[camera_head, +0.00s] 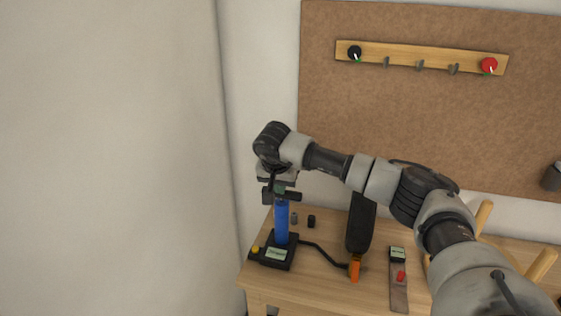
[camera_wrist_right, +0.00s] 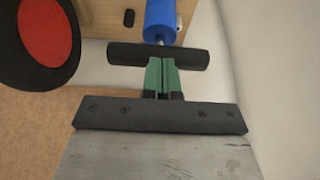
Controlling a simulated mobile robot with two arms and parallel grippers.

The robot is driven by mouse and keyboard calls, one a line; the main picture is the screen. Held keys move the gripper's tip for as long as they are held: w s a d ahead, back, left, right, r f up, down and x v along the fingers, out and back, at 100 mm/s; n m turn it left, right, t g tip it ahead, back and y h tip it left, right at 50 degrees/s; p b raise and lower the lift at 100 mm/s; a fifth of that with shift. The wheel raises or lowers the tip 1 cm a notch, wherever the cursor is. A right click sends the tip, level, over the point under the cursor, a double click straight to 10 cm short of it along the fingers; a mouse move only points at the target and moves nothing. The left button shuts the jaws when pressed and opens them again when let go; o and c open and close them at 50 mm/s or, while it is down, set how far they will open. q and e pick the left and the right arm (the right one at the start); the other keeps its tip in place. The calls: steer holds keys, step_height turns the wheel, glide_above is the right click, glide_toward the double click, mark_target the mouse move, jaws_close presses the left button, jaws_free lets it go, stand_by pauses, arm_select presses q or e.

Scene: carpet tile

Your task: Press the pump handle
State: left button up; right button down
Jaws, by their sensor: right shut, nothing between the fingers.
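The pump has a blue cylinder (camera_head: 281,222) standing upright on a black base (camera_head: 273,251) at the table's left end. Its black crossbar handle (camera_head: 293,197) is at the top of the cylinder. My right gripper (camera_head: 280,188) is above the pump, pointing down, with its green fingers shut and empty. In the right wrist view, the fingertips (camera_wrist_right: 160,66) overlap the middle of the handle (camera_wrist_right: 126,54), with the blue cylinder (camera_wrist_right: 161,20) beyond. I cannot tell whether they touch it. My left gripper is not in view.
A black hose (camera_head: 324,254) runs from the pump to a black and orange item (camera_head: 355,267). A tool with a red button (camera_head: 399,277) lies on the wooden table (camera_head: 320,289).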

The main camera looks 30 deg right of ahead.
step_height(320, 180, down, 2)
steer(key=shift+f, duration=0.1)
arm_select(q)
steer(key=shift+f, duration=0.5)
arm_select(e)
steer(key=shift+s, duration=0.15)
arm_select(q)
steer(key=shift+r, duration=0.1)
arm_select(e)
steer(key=shift+a, duration=0.1)
steer(key=r+p, duration=0.2)
steer(key=r, duration=0.1)
steer(key=r+p, duration=0.1)
steer(key=r, duration=0.1)
steer(key=shift+a+r+p, duration=0.2)
steer(key=shift+a+p, duration=0.05)
steer(key=shift+p, duration=0.1)
arm_select(q)
steer(key=b, duration=0.3)
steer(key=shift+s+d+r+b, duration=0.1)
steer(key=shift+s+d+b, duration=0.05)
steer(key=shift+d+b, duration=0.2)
arm_select(e)
steer(key=v, duration=0.9)
steer(key=shift+s, duration=0.25)
steer(key=shift+r, duration=0.1)
